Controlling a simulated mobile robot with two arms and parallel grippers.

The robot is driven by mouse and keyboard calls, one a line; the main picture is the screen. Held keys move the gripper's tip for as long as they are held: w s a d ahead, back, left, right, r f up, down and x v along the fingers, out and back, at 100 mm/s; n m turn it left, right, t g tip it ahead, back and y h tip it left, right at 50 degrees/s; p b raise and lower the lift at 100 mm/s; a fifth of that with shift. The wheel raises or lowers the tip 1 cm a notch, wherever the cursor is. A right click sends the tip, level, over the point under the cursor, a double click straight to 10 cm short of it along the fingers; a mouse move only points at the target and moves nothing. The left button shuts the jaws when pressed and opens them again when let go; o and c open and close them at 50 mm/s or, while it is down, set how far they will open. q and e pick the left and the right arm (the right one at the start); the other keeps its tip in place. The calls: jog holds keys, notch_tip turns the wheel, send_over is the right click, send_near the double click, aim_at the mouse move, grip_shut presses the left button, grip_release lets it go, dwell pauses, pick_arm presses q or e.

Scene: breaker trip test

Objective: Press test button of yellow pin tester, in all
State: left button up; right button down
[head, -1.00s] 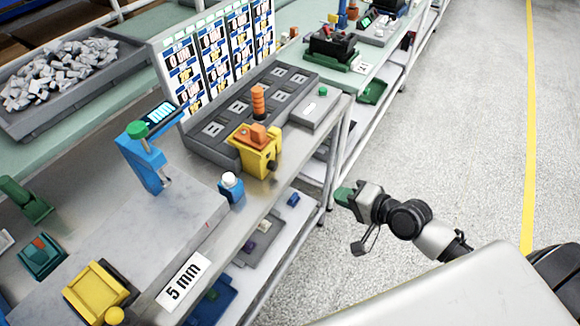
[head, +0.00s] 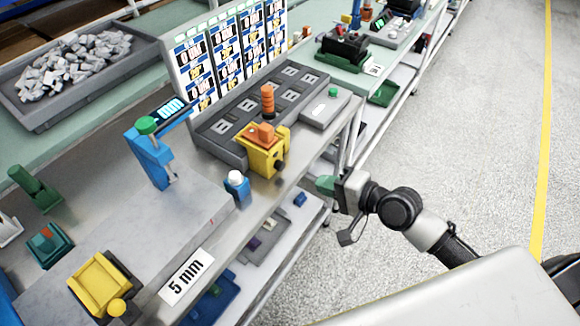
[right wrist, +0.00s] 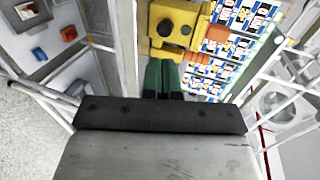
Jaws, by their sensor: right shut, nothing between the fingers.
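A yellow device with an orange top (head: 265,152), which looks like the pin tester, stands at the bench's front edge before a grey socket panel. A dark round knob (head: 279,165) faces the aisle and may be its test button. In the right wrist view the yellow body (right wrist: 190,14) and knob (right wrist: 164,28) lie just beyond my fingertips. My right gripper (head: 325,185) has green fingers pressed together and empty; they also show in the right wrist view (right wrist: 162,70). It is right of the device, apart from it in the head view. My left gripper is not in view.
A white-topped blue device (head: 237,187) stands left of the tester. Another yellow block (head: 98,284) sits at front left. A grey box with a green button (head: 325,112) is at the bench's right end. A lower shelf (head: 280,230) runs underneath. The aisle floor (head: 480,130) is clear.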

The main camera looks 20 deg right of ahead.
aim_at(281, 167)
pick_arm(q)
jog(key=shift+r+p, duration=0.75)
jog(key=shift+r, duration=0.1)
pick_arm(e)
jog(key=x, duration=0.6)
jog(key=r+x, duration=0.1)
jog(key=x, duration=0.3)
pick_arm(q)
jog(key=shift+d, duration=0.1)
pick_arm(e)
jog(key=shift+w+a+r, duration=0.1)
